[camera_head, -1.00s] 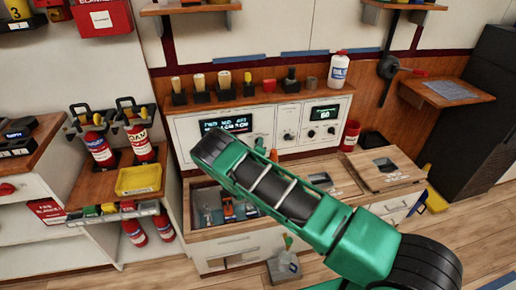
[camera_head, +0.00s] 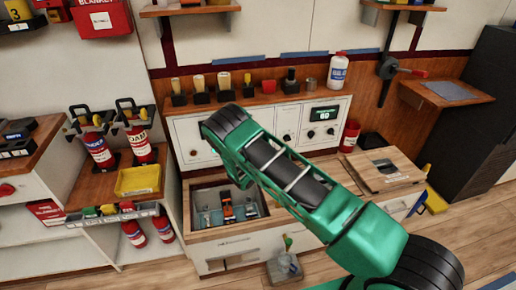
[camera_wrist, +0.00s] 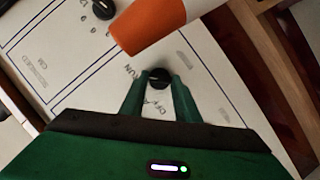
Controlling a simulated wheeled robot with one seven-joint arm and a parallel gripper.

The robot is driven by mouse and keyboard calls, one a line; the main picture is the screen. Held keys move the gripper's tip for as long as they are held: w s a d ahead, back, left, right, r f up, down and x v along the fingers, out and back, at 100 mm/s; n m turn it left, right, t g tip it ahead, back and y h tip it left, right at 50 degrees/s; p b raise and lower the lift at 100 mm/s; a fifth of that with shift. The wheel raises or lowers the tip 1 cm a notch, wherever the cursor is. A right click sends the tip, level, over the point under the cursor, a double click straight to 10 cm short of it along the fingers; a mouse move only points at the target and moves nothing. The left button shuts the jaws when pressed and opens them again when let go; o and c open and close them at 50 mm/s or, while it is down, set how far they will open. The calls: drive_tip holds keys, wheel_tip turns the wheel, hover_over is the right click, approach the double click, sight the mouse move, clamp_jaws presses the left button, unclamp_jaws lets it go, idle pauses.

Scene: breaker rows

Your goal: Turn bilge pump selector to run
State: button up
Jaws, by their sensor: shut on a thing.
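The selector is a small black knob (camera_wrist: 158,77) on a white panel in the wrist view. "RUN" is printed to its left and what looks like "OFF" just below it. My gripper (camera_wrist: 159,86) has its two green fingers on either side of the knob, shut on it. A pale mark shows on the knob, but which label it points to is too small to tell.
An orange and white object (camera_wrist: 148,22) stands close above the knob in the wrist view. Another black knob (camera_wrist: 103,9) is at upper left. In the head view, several small items stand on the shelf above the panel, and an open bin (camera_head: 196,194) is below.

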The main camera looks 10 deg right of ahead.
drive_tip(key=shift+s+f, duration=0.15)
drive_tip(key=shift+f, duration=0.15)
drive_tip(key=o, duration=0.9)
drive_tip(key=shift+c, duration=0.2)
drive_tip(key=shift+o, duration=0.8)
drive_tip(key=shift+r, duration=0.1)
drive_tip(key=v, duration=1)
drive_tip(key=shift+s, duration=0.2)
drive_tip(key=shift+a+r, duration=0.1)
